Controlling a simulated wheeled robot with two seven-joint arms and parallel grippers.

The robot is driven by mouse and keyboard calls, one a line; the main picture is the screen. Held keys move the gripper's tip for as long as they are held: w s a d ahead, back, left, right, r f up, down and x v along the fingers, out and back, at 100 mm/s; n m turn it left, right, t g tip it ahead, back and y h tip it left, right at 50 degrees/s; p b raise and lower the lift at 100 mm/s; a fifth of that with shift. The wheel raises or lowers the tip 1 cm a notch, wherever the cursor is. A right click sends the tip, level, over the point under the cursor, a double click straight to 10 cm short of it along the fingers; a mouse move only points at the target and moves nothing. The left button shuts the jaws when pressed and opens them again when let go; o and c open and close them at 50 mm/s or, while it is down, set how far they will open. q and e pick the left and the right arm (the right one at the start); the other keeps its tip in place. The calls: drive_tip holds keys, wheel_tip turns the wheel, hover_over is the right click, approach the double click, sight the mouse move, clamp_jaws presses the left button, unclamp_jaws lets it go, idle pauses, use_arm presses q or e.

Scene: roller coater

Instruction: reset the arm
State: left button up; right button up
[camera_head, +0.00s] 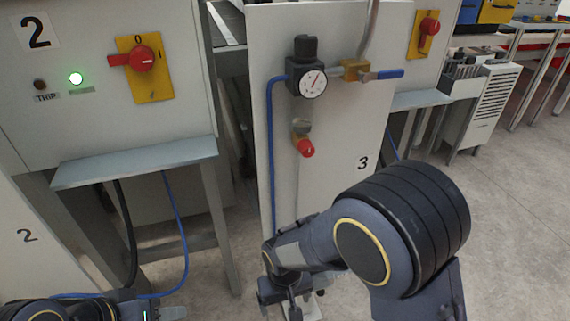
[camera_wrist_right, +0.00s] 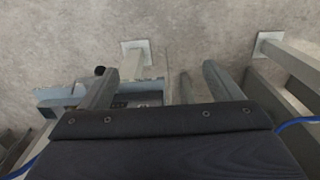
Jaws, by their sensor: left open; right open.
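My right arm reaches in from the lower right in the head view, bent and pointing down. Its gripper (camera_head: 292,303) is low in front of the panel marked 3, partly hidden by its own wrist. In the right wrist view the right gripper (camera_wrist_right: 160,72) has its two fingers well apart, with no object held between them. Floor and metal legs show beyond them. My left gripper (camera_head: 165,312) is at the bottom left edge of the head view, mostly cut off by the frame, below the small shelf. It is open, and I see nothing held in it.
The cabinet marked 2 carries a red rotary switch (camera_head: 142,59) on a yellow plate and a lit green lamp (camera_head: 76,79). A shelf (camera_head: 135,162) juts out below it. The panel has a pressure gauge (camera_head: 313,84) and a red-handled valve (camera_head: 305,147). Floor (camera_head: 510,220) is clear at right.

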drive_tip(key=s+d+r+m+t+y+p, duration=0.1)
drive_tip(key=s+d+r+m+y+p, duration=0.15)
drive_tip(key=d+r, duration=0.55)
drive_tip(key=s+d+r+m+t+y+p, duration=0.15)
drive_tip(key=d+r+p, duration=0.25)
drive_tip(key=r, duration=0.9)
use_arm(q)
wheel_tip(320, 180, up, 10)
drive_tip(key=p, duration=0.3)
drive_tip(key=shift+s+r+p, duration=0.15)
drive_tip(key=shift+s+p, duration=0.15)
drive_tip(key=shift+p, duration=0.1)
use_arm(e)
drive_tip(key=s+d+r+m+t, duration=0.1)
drive_tip(key=s+d+r+t, duration=0.2)
drive_tip(key=s+d+r, duration=0.5)
drive_tip(key=shift+s+d, duration=0.2)
drive_tip(key=shift+d, duration=0.1)
drive_tip(key=shift+r, duration=0.1)
